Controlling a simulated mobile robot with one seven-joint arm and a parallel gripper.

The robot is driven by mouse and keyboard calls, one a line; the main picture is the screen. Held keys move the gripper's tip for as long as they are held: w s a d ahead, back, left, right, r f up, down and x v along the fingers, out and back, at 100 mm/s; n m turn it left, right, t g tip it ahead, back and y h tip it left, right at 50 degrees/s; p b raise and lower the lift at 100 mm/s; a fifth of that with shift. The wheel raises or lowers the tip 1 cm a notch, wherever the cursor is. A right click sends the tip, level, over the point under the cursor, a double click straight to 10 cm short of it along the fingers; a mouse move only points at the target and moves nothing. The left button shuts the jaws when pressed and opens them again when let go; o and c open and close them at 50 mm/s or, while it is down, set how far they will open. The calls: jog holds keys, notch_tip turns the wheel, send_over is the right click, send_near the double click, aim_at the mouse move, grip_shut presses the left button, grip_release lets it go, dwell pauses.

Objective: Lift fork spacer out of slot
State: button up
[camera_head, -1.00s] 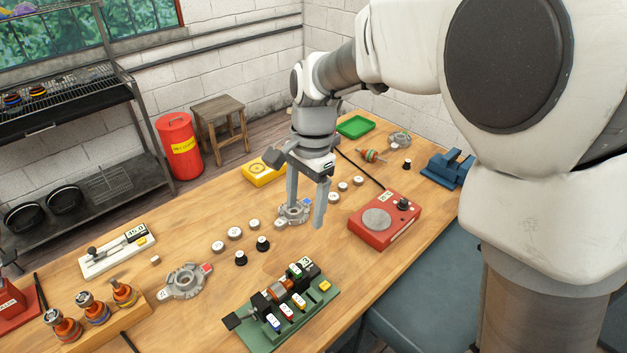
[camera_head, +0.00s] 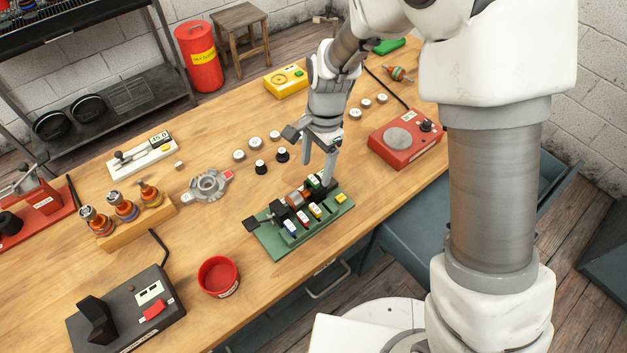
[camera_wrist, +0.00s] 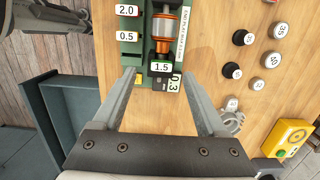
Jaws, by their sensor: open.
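The green fixture (camera_head: 272,242) lies on the bench and holds a copper-coloured rotor (camera_head: 297,198). Labelled spacers stand along it: a blue one (camera_head: 290,228), a red one (camera_head: 303,217), a yellow one (camera_head: 315,210) and a green one (camera_head: 314,181) by the rotor's end. The pictures do not say which is the fork spacer. My gripper (camera_head: 317,169) is open and empty above the fixture's far right end. In the wrist view, the fingers (camera_wrist: 160,75) point at the piece marked 1.5 (camera_wrist: 161,68), one on each side and apart from it. A 0.3 label (camera_wrist: 175,82) is beside it.
Black and white knobs (camera_head: 282,154) stand behind the fixture, near a grey housing (camera_head: 208,186). A red instrument (camera_head: 398,142) is to the right. A red cup (camera_head: 218,276) stands front left.

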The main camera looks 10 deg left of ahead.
aim_at(313, 179)
jog(key=shift+s+a+f, duration=0.1)
jog(key=shift+a+f, duration=0.05)
jog(key=shift+f, duration=0.8)
jog(key=shift+a+f, duration=0.1)
jog(key=shift+f, duration=0.85)
grip_shut()
